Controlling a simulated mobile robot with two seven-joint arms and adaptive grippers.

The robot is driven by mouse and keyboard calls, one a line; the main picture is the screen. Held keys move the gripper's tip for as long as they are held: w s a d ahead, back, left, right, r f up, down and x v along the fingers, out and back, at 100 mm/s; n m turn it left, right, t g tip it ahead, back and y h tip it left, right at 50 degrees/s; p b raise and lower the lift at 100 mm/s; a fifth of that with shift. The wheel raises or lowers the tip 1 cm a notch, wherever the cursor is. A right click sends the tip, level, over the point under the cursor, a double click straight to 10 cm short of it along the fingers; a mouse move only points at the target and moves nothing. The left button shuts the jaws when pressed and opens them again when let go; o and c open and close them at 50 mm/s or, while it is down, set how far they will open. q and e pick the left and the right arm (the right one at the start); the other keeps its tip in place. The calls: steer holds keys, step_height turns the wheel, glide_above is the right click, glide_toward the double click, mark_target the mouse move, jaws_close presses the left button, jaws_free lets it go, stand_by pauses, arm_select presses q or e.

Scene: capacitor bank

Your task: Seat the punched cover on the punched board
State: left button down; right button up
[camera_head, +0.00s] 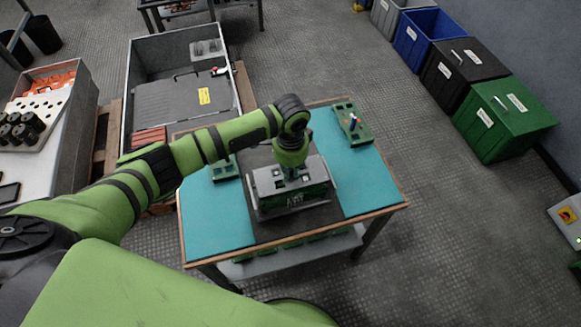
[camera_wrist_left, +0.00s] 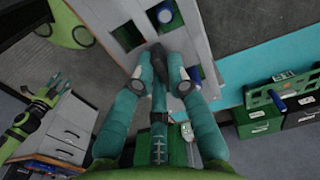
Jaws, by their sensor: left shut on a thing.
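The punched cover (camera_head: 267,180) is a light grey plate with square holes over the middle of the table. My left gripper (camera_head: 291,174) comes down on it from above and is shut on it. In the left wrist view the left gripper (camera_wrist_left: 163,78) has its fingers at the cover (camera_wrist_left: 199,28), and blue and green show through its holes. The dark green punched board (camera_head: 297,199) shows under the cover's front edge. I cannot tell whether the cover touches it. My right gripper (camera_wrist_left: 63,86) shows empty and open in the left wrist view.
The unit stands on a dark mat (camera_head: 264,230) on the teal table (camera_head: 215,225). A green board with a blue part (camera_head: 352,124) lies at the back right, and another green board (camera_head: 224,172) lies left. Bins stand at right; a grey crate (camera_head: 165,103) stands at left.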

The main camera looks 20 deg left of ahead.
arm_select(q)
steer(key=shift+f, duration=0.7)
stand_by(0.6)
steer(key=c, duration=1.1)
jaws_free()
steer(key=shift+c, duration=0.2)
step_height(320, 180, up, 12)
steer(key=shift+s, duration=0.1)
